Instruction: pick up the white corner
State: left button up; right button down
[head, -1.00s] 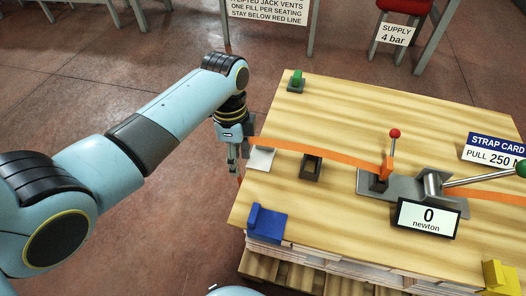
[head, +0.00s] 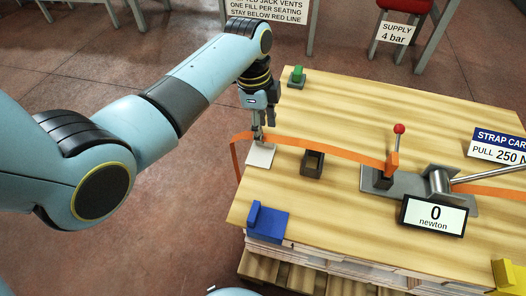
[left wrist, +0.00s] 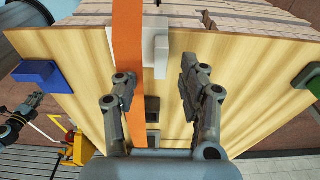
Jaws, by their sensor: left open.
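The white corner (head: 261,156) lies flat near the left edge of the wooden table (head: 350,110) in the head view. In the left wrist view the white corner (left wrist: 161,58) shows at the top middle, with a raised lip. My left gripper (head: 264,130) is open and points down just above it, with nothing held. In the left wrist view the fingers of my left gripper (left wrist: 156,75) are spread, one over the orange strap (left wrist: 126,50). The strap (head: 330,150) crosses over part of the white corner. A dark jointed part at the wrist view's left may be my right gripper (left wrist: 30,105).
A blue corner (head: 268,225), a green corner (head: 297,77) and a yellow corner (head: 505,275) sit near the table's edges. A dark open box (head: 312,170) stands right of the white corner. Farther right are a metal lever fixture (head: 410,182) and a newton display (head: 434,216).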

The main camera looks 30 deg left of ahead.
aim_at(261, 155)
pick_arm(q)
notch_tip(261, 155, down, 3)
jog(key=shift+w+d+r, duration=0.1)
jog(key=shift+d, duration=0.05)
grip_shut()
dwell(0.4)
